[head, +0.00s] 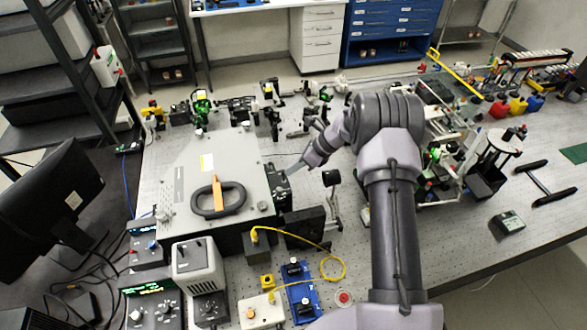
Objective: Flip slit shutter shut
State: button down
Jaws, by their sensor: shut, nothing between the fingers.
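The spectrometer (240,155) is a large light-grey box at the left centre of the bench in the head view. A small dark assembly (279,184) sits at its right side and seems to be the slit housing. The shutter flap is too small to make out, and I cannot tell whether it is open or shut. My gripper (292,171) is shut and empty, reaching left from the wrist. Its tip appears just above and right of the dark assembly. I cannot tell whether they touch.
A black ring with an orange-handled tool (217,199) lies on the box. A yellow cable (325,262) loops in front. Bare bench (440,245) lies right of my arm.

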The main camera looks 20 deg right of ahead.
dwell(0.3)
jog(key=shift+r+p, duration=0.4)
jog(key=shift+r, duration=0.4)
jog(key=d+f+v, duration=0.1)
jog(key=v, duration=1.2)
jog(key=shift+s+d+f, duration=0.3)
jog(key=shift+s, duration=0.1)
jog(key=shift+b, duration=0.35)
